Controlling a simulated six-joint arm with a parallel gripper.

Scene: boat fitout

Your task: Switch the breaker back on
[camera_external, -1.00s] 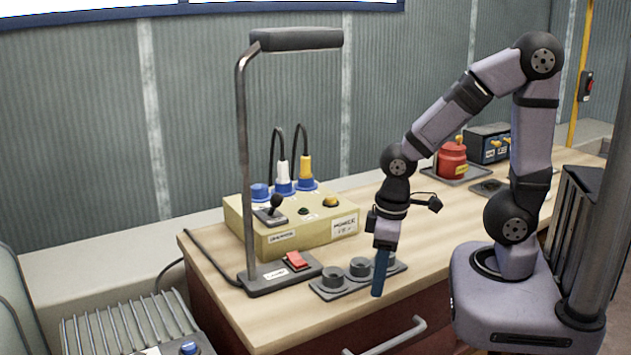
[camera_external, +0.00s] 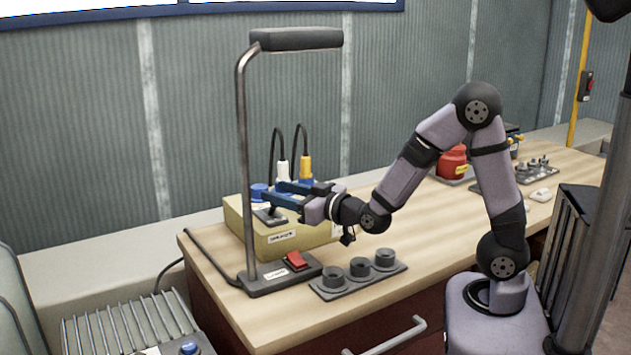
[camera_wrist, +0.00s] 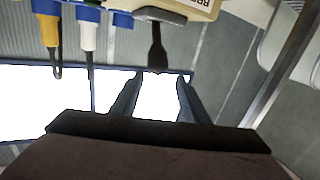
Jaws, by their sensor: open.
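The yellow box (camera_external: 285,243) stands at the back left of the bench. A dark lever on a small grey plate (camera_external: 270,217) is on its top. In the wrist view the lever (camera_wrist: 157,50) hangs between the fingertips, near a label starting "BR". My gripper (camera_external: 270,191) reaches left over the box, its blue fingers about level. It is open, with one finger (camera_wrist: 128,92) and the other on either side of the lever's end. Clear gaps show, and neither finger visibly touches it.
White (camera_external: 283,171) and yellow (camera_external: 306,167) plugs with cables stand behind my gripper. A lamp post (camera_external: 243,150) rises left of it, with a red rocker switch (camera_external: 297,260) on its base. A three-cup holder (camera_external: 360,278) lies in front. The bench's middle is clear.

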